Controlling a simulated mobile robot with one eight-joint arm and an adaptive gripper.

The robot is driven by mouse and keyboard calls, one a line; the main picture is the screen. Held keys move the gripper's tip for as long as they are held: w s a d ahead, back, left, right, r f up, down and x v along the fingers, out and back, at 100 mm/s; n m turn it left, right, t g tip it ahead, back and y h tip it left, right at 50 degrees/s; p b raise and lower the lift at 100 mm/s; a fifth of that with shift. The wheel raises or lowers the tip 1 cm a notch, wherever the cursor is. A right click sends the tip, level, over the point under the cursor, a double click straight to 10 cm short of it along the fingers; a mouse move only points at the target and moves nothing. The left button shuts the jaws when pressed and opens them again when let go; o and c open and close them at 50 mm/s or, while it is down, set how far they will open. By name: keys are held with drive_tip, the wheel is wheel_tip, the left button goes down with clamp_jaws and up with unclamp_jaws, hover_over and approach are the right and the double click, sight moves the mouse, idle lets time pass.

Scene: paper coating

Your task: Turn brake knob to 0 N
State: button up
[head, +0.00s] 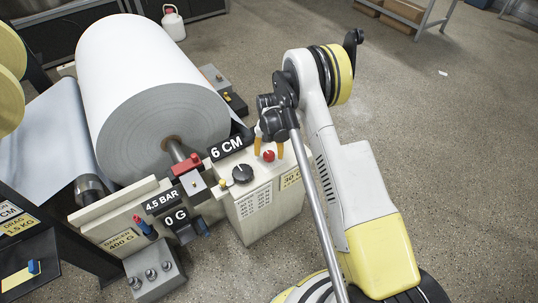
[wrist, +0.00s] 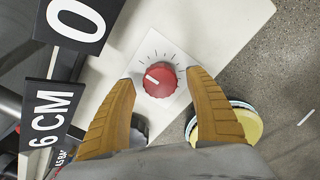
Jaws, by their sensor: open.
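A red knob (wrist: 160,79) with a white pointer line sits on a white dial plate with tick marks in the wrist view. The line points to the upper left; no scale numbers are readable. The knob also shows in the head view (head: 268,155), on top of the pale cabinet. My gripper (wrist: 161,76) is open, with one orange finger on each side of the red knob. I cannot tell whether either finger touches it. In the head view my gripper (head: 269,151) reaches down over the cabinet top.
A black knob (head: 242,174) and a "6 CM" sign (head: 228,146) are close by on the left. Signs reading "4.5 BAR" (head: 162,200) and "0 G" (head: 175,218) stand farther left. A large paper roll (head: 160,90) is behind. The floor at right is open.

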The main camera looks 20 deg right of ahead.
wheel_tip(320, 180, up, 11)
idle(0.3)
drive_tip(key=shift+r, duration=0.1)
wheel_tip(320, 180, up, 12)
drive_tip(key=m+t, duration=0.1)
drive_tip(key=m, duration=0.5)
hover_over(269, 154)
drive_tip(key=s, duration=0.4)
drive_tip(key=s+r+m+t, duration=0.2)
drive_tip(key=s+r+m, duration=0.45)
drive_tip(key=r, duration=0.35)
drive_tip(key=s+r+m+t, duration=0.2)
drive_tip(key=s+m, duration=0.7)
drive_tip(key=s+r+m+t, duration=0.2)
drive_tip(key=s+r+m, duration=0.1)
drive_tip(key=s+m, duration=0.6)
drive_tip(key=shift+s, duration=0.65)
